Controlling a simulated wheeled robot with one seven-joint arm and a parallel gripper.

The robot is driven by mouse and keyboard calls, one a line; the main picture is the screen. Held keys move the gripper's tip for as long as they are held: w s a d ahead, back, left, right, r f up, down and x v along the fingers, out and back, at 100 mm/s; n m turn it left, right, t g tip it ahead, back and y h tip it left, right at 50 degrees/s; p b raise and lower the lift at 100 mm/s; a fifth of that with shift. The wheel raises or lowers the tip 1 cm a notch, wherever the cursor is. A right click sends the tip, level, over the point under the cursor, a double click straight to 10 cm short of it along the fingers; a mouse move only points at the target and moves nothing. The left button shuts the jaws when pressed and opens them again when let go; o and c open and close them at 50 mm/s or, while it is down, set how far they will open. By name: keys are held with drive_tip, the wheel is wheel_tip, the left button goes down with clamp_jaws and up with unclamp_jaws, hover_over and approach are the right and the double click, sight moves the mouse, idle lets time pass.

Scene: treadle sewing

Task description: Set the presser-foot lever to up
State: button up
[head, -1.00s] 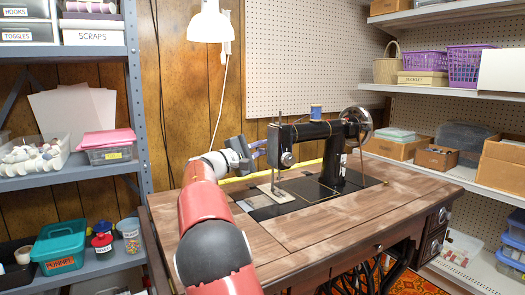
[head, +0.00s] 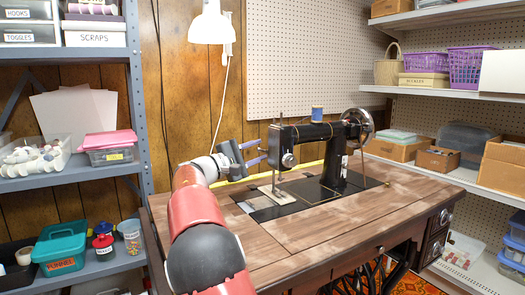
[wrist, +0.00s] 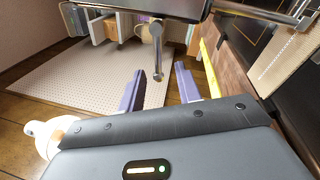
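The black sewing machine (head: 318,131) stands on the wooden treadle table, its needle end at the left. My gripper (head: 263,152) is just left of that end, with its two purple fingers apart and pointing at the machine. In the wrist view my gripper (wrist: 160,80) is open. In the head view I cannot make the lever out.
The wooden tabletop (head: 310,220) is clear in front of the machine. A blue thread spool (head: 317,114) sits on top of the machine, with the handwheel (head: 358,127) at its right. A lamp (head: 210,25) hangs above. Shelves (head: 85,180) stand left and right.

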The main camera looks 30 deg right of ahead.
drive_tip(key=a, duration=0.4)
drive_tip(key=shift+s+a+f, duration=0.15)
drive_tip(key=shift+a+f, duration=0.25)
